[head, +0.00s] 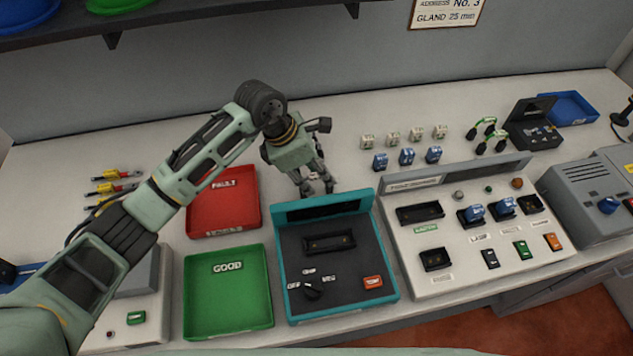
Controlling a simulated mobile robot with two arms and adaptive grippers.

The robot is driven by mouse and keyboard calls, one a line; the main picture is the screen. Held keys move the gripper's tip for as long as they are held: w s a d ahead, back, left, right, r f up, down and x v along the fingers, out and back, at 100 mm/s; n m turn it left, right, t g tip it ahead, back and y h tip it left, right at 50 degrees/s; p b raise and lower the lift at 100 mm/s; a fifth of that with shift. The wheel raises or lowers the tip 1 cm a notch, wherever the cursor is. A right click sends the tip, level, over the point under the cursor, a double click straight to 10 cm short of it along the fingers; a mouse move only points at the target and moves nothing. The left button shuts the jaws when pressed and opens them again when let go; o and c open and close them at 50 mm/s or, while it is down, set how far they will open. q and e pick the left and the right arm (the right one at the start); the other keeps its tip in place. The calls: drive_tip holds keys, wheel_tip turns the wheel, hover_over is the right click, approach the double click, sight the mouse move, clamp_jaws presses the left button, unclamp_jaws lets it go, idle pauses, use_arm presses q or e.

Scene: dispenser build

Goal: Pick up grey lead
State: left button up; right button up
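I cannot make out a lead that is clearly grey. Several short leads (113,187) with yellow and red sleeves lie at the left of the bench. Other leads with green ends (482,128) lie at the back right, beside a black open case. My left gripper (317,188) points down over the bench, just behind the teal-framed test unit (290,275) and right of the red tray. Its two fingers stand apart, and I see nothing held between them. Whatever lies right behind the teal unit is partly hidden. My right gripper is not in view.
A red FAULT tray (252,200) and a green GOOD tray (228,330) lie left of the teal unit. A pale panel (455,265) with switches stands to its right. Small blue and white parts (407,157) stand behind the panel. The back left of the bench is clear.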

use_arm(q)
drive_tip(key=shift+d+f, duration=0.1)
drive_tip(key=shift+c, duration=0.3)
clamp_jaws()
